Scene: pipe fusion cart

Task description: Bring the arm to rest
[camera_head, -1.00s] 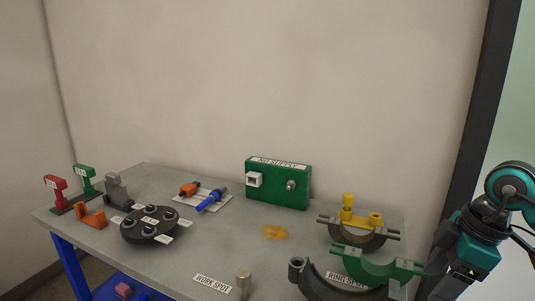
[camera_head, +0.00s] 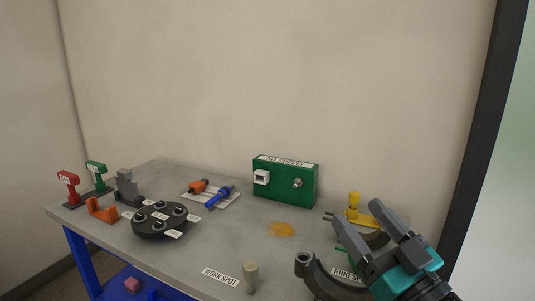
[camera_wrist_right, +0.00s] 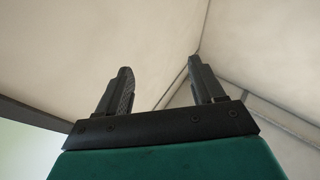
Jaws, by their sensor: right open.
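My right gripper (camera_head: 366,232) is in the lower right of the head view, in front of the ring parts at the table's right end. Its two dark fingers are apart with nothing between them. In the right wrist view the right gripper (camera_wrist_right: 164,88) is also open and empty, with only walls and ceiling behind it. My right gripper hides much of the green half-ring and part of the yellow-topped clamp (camera_head: 355,212). Whether it touches them I cannot tell. My left gripper is not in view.
The grey table (camera_head: 225,240) holds a green box labelled NO SUPPLY (camera_head: 285,182), a black round holder (camera_head: 158,222), a blue tool (camera_head: 219,197), a dark half-ring (camera_head: 320,278) and a small post (camera_head: 251,277). An orange patch (camera_head: 281,229) lies mid-table. A dark frame (camera_head: 480,140) stands at right.

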